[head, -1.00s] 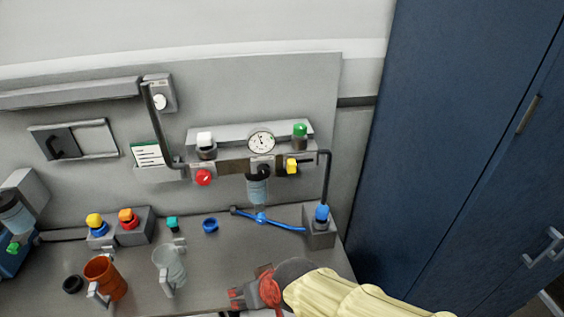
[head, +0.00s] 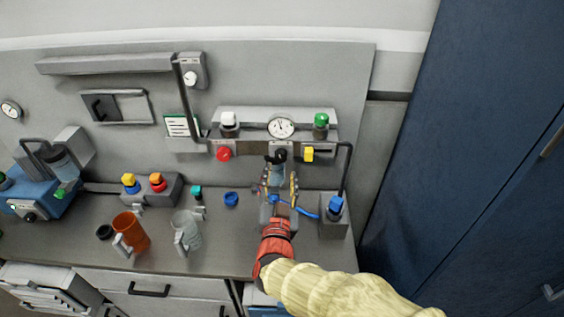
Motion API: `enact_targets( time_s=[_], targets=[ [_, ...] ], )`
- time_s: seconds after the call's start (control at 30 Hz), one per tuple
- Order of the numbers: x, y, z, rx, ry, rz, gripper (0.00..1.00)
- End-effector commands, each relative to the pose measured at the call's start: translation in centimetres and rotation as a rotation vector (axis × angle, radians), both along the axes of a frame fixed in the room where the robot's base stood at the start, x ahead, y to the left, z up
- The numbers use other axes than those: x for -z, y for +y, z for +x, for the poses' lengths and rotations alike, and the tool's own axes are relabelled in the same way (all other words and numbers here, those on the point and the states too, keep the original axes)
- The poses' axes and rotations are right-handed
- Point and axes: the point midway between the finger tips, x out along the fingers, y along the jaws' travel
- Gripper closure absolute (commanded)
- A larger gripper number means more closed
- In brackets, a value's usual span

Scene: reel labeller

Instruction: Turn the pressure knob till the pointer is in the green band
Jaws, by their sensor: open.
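The round white pressure gauge (head: 281,128) sits in the middle of the wall-mounted air unit. Its pointer is dark, but the green band is too small to make out. A dark knob (head: 280,156), apparently the pressure knob, is just below the gauge, above a bluish clear bowl (head: 278,173). My gripper (head: 279,178) is open and points up toward the unit. Its two fingers appear on either side of the bowl, just below the knob, with nothing seen between them but the bowl behind. I cannot tell the depth gap to the knob.
A red button (head: 224,154) is left of the knob and a yellow part (head: 308,154) is close on its right. A blue lever (head: 304,212) and a grey block (head: 334,228) are near my gripper. An orange mug (head: 131,232) and a clear jug (head: 187,231) stand on the bench at left.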

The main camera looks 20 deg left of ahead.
Motion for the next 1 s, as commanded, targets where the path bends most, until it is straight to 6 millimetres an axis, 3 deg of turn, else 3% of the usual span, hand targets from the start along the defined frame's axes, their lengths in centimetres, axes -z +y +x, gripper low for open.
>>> enact_targets(
  time_s=[0.2,0.43,0.8,1.0],
  targets=[
    [0.2,0.8,3.4,-0.001,0.002,0.0,0.54],
    [0.2,1.4,5.9,-0.002,0.003,-0.001,0.54],
    [0.0,1.6,6.4,-0.003,0.002,-0.001,0.54],
    [0.1,1.6,6.4,-0.003,0.002,-0.001,0.65]
  ],
)
